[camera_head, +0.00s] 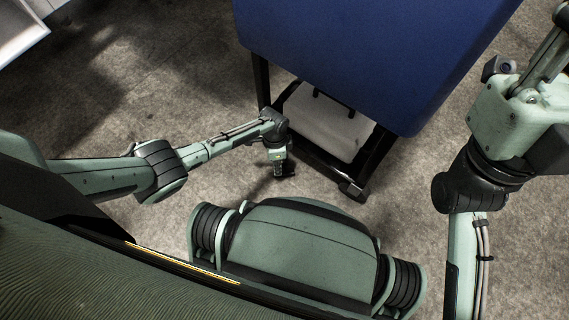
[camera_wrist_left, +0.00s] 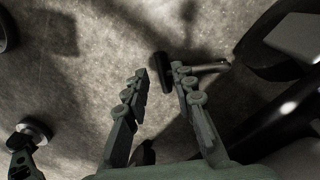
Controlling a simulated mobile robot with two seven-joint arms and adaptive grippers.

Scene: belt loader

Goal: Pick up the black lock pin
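In the head view my left gripper (camera_head: 280,170) points down beside the blue-topped loader. I cannot make out the pin there. My right arm is at the right edge, and its gripper is out of view.
The loader's large blue panel (camera_head: 370,50) overhangs above a dark frame (camera_head: 351,188) and a pale box-like part (camera_head: 325,120), just right of my left gripper. Grey floor (camera_head: 190,90) left of the loader is clear.

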